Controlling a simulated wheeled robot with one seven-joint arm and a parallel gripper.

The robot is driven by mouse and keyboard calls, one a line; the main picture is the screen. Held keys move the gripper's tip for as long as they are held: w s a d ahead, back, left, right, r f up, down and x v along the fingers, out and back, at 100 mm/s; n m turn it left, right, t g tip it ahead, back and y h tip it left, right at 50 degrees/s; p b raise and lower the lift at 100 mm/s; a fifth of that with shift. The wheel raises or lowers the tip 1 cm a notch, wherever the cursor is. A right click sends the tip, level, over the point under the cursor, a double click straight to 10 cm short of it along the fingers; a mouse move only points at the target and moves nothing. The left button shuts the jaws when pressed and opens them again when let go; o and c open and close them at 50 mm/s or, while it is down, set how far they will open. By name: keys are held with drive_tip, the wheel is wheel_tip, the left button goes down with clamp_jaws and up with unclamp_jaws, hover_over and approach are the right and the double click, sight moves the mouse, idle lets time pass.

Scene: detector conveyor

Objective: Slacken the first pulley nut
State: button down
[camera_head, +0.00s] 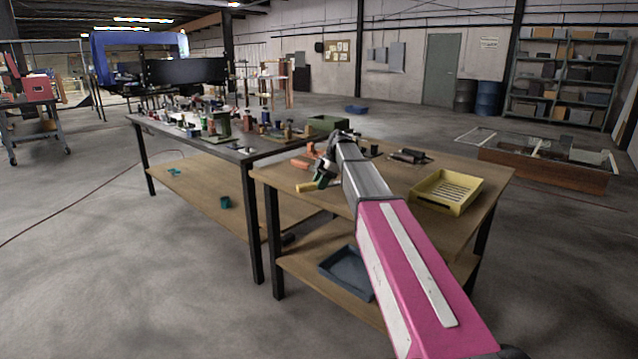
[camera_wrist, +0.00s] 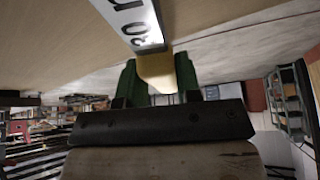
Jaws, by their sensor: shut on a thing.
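My gripper (camera_wrist: 157,76) has green fingers that are shut on the yellow grip of a flat metal tool, which looks like a spanner (camera_wrist: 142,24). Its steel part bears the marking "30" and runs up out of the wrist view, so its far end is hidden. In the head view my gripper (camera_head: 323,172) is above the left part of the near workbench (camera_head: 400,212), with the yellow end of the tool (camera_head: 308,187) showing at its lower left. I cannot make out a pulley or its nut in either view.
A yellow slotted tray (camera_head: 447,191) and dark tools (camera_head: 408,156) lie on the near bench. A blue tray (camera_head: 347,272) is on its lower shelf. A longer bench (camera_head: 160,126) crowded with small parts adjoins on the left. The floor at left is mostly clear.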

drive_tip(key=shift+s+d+n, duration=0.15)
drive_tip(key=shift+s+n, duration=0.25)
drive_tip(key=shift+s, duration=0.1)
drive_tip(key=shift+s+d+n+g+h, duration=0.4)
drive_tip(key=shift+s+d+n+g, duration=0.15)
drive_tip(key=shift+s+n, duration=0.35)
drive_tip(key=shift+w+a+m, duration=0.2)
drive_tip(key=shift+w+m, duration=0.15)
drive_tip(key=shift+m, duration=0.05)
idle(0.4)
